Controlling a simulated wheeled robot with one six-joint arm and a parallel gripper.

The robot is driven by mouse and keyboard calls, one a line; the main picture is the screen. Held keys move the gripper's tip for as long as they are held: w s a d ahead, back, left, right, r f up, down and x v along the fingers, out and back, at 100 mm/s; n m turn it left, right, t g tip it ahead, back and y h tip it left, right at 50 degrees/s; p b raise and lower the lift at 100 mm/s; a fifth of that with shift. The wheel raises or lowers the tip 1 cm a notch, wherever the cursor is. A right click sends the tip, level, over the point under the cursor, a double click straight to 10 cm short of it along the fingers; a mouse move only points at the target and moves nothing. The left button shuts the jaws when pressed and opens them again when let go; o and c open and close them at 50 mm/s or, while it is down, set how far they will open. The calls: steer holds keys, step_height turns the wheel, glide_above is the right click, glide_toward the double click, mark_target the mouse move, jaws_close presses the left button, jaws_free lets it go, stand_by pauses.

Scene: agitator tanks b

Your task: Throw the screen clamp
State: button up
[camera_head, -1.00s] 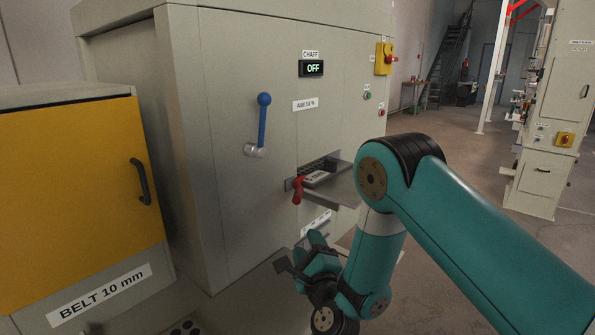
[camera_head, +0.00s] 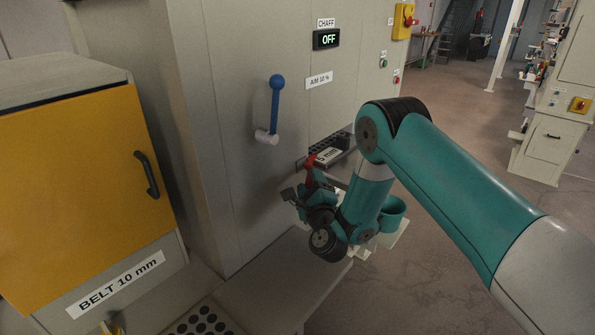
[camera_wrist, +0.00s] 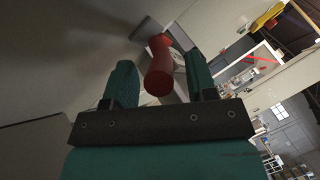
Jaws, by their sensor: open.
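The red clamp handle (camera_head: 311,161) sits at the left end of the screen slot (camera_head: 340,143) on the grey machine. In the wrist view the red handle (camera_wrist: 158,72) stands between the two green fingers of my gripper (camera_wrist: 161,78). Gaps show on both sides of it, so my gripper is open around it and not closed on it. In the head view my gripper (camera_head: 304,196) is just below the handle, and my arm hides part of the slot. A labelled screen (camera_head: 329,157) sits in the slot.
A blue lever (camera_head: 275,100) stands upright on the panel, left of the slot. A display (camera_head: 326,40) reads OFF. A yellow door (camera_head: 85,185) is at the left, above a perforated plate (camera_head: 202,322). Open floor lies to the right.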

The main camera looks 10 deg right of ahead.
steer(key=shift+w+d+r, duration=0.1)
steer(key=shift+w, duration=0.35)
jaws_close()
